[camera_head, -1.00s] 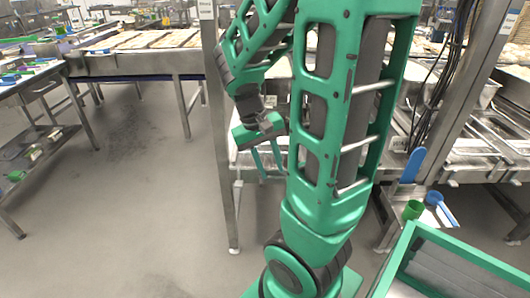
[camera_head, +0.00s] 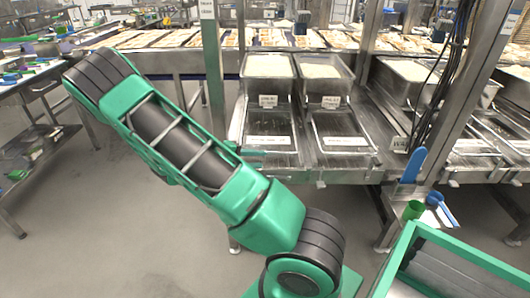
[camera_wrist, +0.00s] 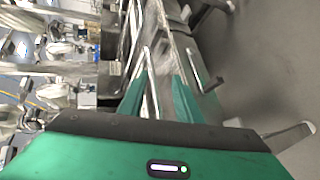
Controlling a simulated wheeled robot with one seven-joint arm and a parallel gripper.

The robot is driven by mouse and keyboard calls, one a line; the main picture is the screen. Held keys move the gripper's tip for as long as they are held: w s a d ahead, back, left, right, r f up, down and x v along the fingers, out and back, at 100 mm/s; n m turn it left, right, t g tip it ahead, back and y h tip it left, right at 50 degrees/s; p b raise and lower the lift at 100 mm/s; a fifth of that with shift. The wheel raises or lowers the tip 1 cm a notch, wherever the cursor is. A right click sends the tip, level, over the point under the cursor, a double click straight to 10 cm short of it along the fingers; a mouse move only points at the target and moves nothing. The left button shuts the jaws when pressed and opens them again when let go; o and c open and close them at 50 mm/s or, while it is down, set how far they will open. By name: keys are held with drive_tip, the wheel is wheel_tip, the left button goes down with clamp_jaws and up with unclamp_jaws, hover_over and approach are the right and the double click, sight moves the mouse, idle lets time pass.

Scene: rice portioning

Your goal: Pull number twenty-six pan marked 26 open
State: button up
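Metal pans stand in two columns at the counter in the head view. The left column has a rice-filled pan (camera_head: 268,66) at the back, the right column another rice-filled pan (camera_head: 320,70). In front are a left front pan (camera_head: 270,128) and a right front pan (camera_head: 338,130), both dark inside with white labels. I cannot read a 26 on any. In the wrist view my gripper (camera_wrist: 158,88) is open, its two green fingers apart, with a metal bar handle (camera_wrist: 150,72) showing between them. Contact cannot be told. In the head view my arm mostly hides the gripper.
Another bar handle (camera_wrist: 209,84) stands right of the fingers in the wrist view. A metal post (camera_head: 212,75) rises left of the pans. The floor at left is clear.

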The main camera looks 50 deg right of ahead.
drive_tip(key=w+f+n+t+h, duration=0.2)
drive_tip(key=w+n+h, duration=0.1)
drive_tip(key=w, duration=0.2)
drive_tip(key=d, duration=0.3)
drive_tip(key=d+f, duration=0.1)
drive_tip(key=d, duration=0.3)
drive_tip(key=s+d, duration=0.1)
drive_tip(key=d, duration=0.2)
drive_tip(key=shift+s+d+f, duration=0.1)
drive_tip(key=shift+d+f, duration=0.15)
drive_tip(key=shift+d, duration=0.1)
drive_tip(key=shift+f, duration=0.1)
clamp_jaws()
